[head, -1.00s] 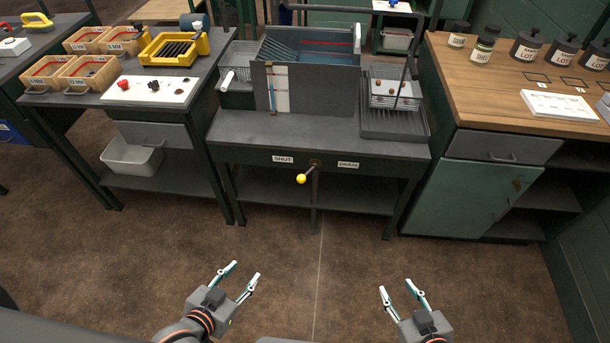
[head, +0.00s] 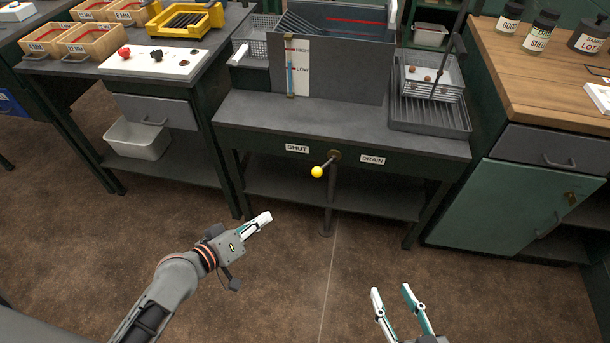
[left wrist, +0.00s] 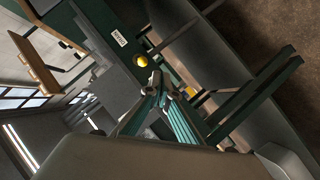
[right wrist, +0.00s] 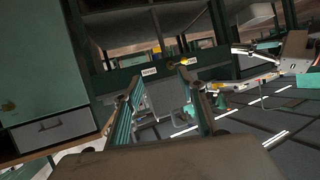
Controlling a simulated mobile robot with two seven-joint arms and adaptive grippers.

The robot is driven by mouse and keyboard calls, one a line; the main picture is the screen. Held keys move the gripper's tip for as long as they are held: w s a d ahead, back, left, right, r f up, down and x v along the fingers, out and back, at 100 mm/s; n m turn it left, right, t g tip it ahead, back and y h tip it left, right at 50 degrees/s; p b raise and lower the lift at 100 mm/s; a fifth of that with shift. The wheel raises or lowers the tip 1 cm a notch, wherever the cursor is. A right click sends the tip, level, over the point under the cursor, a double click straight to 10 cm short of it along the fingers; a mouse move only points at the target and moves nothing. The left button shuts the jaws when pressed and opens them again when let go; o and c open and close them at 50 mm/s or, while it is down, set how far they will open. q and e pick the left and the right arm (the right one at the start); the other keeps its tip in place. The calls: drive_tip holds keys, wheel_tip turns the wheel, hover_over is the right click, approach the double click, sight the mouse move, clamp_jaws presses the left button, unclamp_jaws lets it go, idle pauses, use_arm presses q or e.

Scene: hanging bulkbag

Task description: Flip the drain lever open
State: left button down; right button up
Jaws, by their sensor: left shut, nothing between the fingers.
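The drain lever (head: 325,165) has a yellow ball knob and sits on the front of the grey tank bench (head: 300,125). Its knob points toward the SHUT label (head: 297,148), left of its pivot; the DRAIN label (head: 372,160) is on the right. The knob also shows in the left wrist view (left wrist: 142,61), just beyond the fingertips. My left gripper (head: 266,217) is shut and empty, below and left of the knob and apart from it. My right gripper (head: 391,290) is open and empty, low at the right. The yellow knob shows small in the right wrist view (right wrist: 184,62).
A bench with wooden bins and a yellow rack (head: 180,22) stands at the left. A wood-topped cabinet (head: 540,90) with bottles stands at the right. A wire basket (head: 430,80) sits on the tank bench. The floor in front is clear.

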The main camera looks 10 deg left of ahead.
sight(324, 166)
use_arm(q)
drive_tip(key=w+a+f+n+t+h+b, duration=0.1)
drive_tip(key=w+f+n+h+b, duration=0.1)
drive_tip(key=w+n+b, duration=0.3)
drive_tip(key=w+a+f+n+t+h+b, duration=0.1)
drive_tip(key=w+n+t+h+b, duration=0.1)
drive_tip(key=w+n+b, duration=0.2)
drive_tip(key=shift+w+a+f+n+b, duration=0.4)
drive_tip(key=shift+w+b, duration=1.4)
use_arm(e)
drive_tip(key=s+a+f+m+y, duration=0.1)
drive_tip(key=a+f+m, duration=0.2)
drive_tip(key=f, duration=0.2)
drive_tip(key=shift+s+a+f, duration=0.2)
use_arm(q)
drive_tip(key=w+d+r+p, duration=0.1)
drive_tip(key=w+d, duration=0.5)
drive_tip(key=d, duration=0.3)
drive_tip(key=shift+w+d, duration=0.15)
drive_tip(key=shift+w, duration=0.2)
use_arm(e)
drive_tip(key=shift+w+d+r+n, duration=0.1)
drive_tip(key=shift+w+d+n, duration=0.1)
drive_tip(key=shift+d+n, duration=0.2)
drive_tip(key=shift+w+d+r+n, duration=0.15)
drive_tip(key=shift+d+n, duration=0.15)
drive_tip(key=shift+d, duration=0.2)
drive_tip(key=shift+f, duration=0.1)
drive_tip(key=shift+g, duration=0.3)
